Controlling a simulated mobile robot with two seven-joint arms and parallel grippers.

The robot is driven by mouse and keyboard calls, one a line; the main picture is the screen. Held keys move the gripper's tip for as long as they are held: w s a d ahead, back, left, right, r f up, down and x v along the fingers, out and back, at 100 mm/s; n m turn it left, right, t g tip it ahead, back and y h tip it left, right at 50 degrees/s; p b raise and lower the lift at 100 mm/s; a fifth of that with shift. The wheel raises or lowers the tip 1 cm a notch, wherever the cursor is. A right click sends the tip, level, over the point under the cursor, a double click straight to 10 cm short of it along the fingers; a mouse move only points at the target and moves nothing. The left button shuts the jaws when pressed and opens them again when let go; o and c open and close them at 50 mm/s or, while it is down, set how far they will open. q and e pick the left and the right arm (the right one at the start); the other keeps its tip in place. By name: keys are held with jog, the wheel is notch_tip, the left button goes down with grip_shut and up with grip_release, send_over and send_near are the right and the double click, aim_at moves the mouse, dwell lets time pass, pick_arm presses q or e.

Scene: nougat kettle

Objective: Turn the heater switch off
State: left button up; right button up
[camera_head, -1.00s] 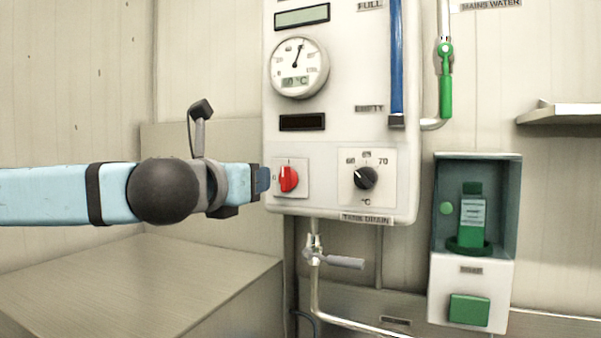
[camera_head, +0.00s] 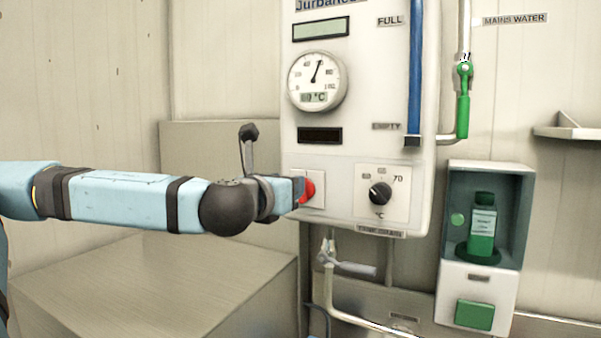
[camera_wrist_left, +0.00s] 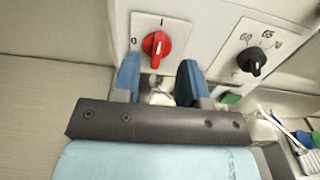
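The heater switch is a red rotary knob (camera_head: 307,190) on a white square plate at the lower left of the white wall unit. In the head view my left gripper (camera_head: 298,190) is in front of it and hides part of the knob and plate. In the left wrist view the red knob (camera_wrist_left: 156,45) shows whole, its pointer near upright and slightly tilted, with a 0 mark to its left. My left gripper's two blue fingers (camera_wrist_left: 160,82) are spread apart, with the knob beyond their tips and nothing between them. My right gripper is in neither current view.
A black temperature dial (camera_head: 380,194) sits right of the switch. A round gauge (camera_head: 317,81) and dark display are above. A drain valve handle (camera_head: 350,269) is below. A green soap bottle (camera_head: 482,226) stands in a holder at the right. A box-like surface (camera_head: 150,285) lies below my arm.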

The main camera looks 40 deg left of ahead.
pick_arm(q)
jog(key=shift+p+x, duration=0.55)
jog(key=shift+x, duration=2.6)
grip_shut()
